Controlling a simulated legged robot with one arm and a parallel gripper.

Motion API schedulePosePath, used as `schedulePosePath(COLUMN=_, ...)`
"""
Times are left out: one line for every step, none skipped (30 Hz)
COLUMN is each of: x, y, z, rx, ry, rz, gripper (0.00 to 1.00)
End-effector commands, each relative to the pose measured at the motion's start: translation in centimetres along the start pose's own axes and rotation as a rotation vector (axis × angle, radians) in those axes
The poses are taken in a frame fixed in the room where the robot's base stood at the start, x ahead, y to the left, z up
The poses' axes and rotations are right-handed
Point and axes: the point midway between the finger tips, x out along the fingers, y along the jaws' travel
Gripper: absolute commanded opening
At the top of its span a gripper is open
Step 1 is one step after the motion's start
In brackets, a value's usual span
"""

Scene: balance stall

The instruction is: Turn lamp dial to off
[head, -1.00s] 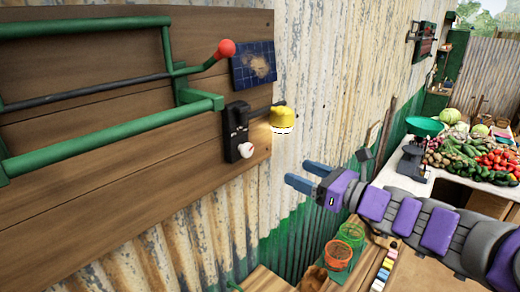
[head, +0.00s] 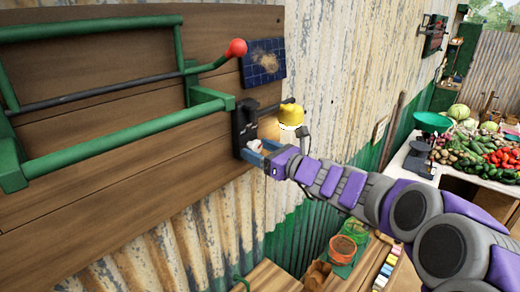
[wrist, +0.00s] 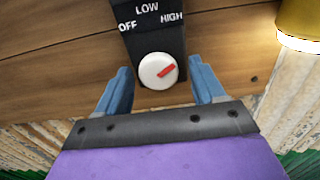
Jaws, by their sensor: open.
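The lamp dial (wrist: 158,71) is a white round knob with a red pointer mark, low on a black plate (wrist: 155,32) labelled OFF, LOW and HIGH. The red mark points up and right, toward HIGH. In the head view the black plate (head: 243,122) is on the right end of the wooden board, with the dial partly hidden by my gripper. The yellow lamp (head: 291,114) beside it is lit; it also shows in the wrist view (wrist: 301,22). My gripper (wrist: 160,88) is open, its blue fingers on either side of the dial, with gaps visible between them and it.
A wooden board (head: 100,185) carries green rails and a lever with a red ball (head: 237,48). A dark blue panel (head: 263,62) is above the plate. Corrugated wall lies behind. A produce table (head: 470,160) and small bins (head: 343,247) are at the right and below.

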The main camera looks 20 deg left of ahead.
Motion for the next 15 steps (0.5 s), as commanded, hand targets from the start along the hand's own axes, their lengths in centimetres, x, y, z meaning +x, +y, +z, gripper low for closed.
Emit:
schedulePosePath(x=0.10, y=0.01, z=0.00, rx=0.000, ry=0.000, rz=0.000, gripper=0.69)
schedulePosePath(x=0.12, y=0.00, z=0.01, rx=0.000, ry=0.000, rz=0.000, gripper=0.69)
schedulePosePath(x=0.11, y=-0.01, z=0.01, rx=0.000, ry=-0.001, rz=0.000, gripper=0.69)
schedulePosePath(x=0.10, y=-0.03, z=0.00, rx=0.001, ry=-0.001, rz=0.000, gripper=0.69)
schedulePosePath(x=0.07, y=-0.04, z=0.00, rx=0.001, ry=-0.001, rz=0.000, gripper=0.69)
schedulePosePath(x=0.04, y=-0.06, z=0.00, rx=0.001, ry=-0.001, rz=0.000, gripper=0.69)
schedulePosePath(x=0.02, y=-0.07, z=-0.01, rx=0.001, ry=-0.001, rz=0.000, gripper=0.69)
schedulePosePath(x=0.00, y=-0.07, z=0.00, rx=0.001, ry=-0.001, rz=0.000, gripper=0.69)
schedulePosePath(x=-0.01, y=-0.09, z=-0.01, rx=0.001, ry=-0.001, rz=0.000, gripper=0.66)
schedulePosePath(x=-0.02, y=-0.09, z=-0.01, rx=0.001, ry=-0.001, rz=0.000, gripper=0.63)
schedulePosePath(x=-0.02, y=-0.10, z=-0.01, rx=0.002, ry=-0.001, rz=0.000, gripper=0.60)
schedulePosePath(x=-0.02, y=-0.09, z=-0.02, rx=0.002, ry=-0.001, rz=0.000, gripper=0.56)
schedulePosePath(x=-0.01, y=-0.09, z=-0.02, rx=0.002, ry=-0.001, rz=0.000, gripper=0.54)
schedulePosePath(x=0.00, y=-0.08, z=-0.02, rx=0.002, ry=-0.001, rz=0.000, gripper=0.51)
schedulePosePath(x=0.01, y=-0.07, z=-0.03, rx=0.002, ry=-0.001, rz=0.000, gripper=0.47)
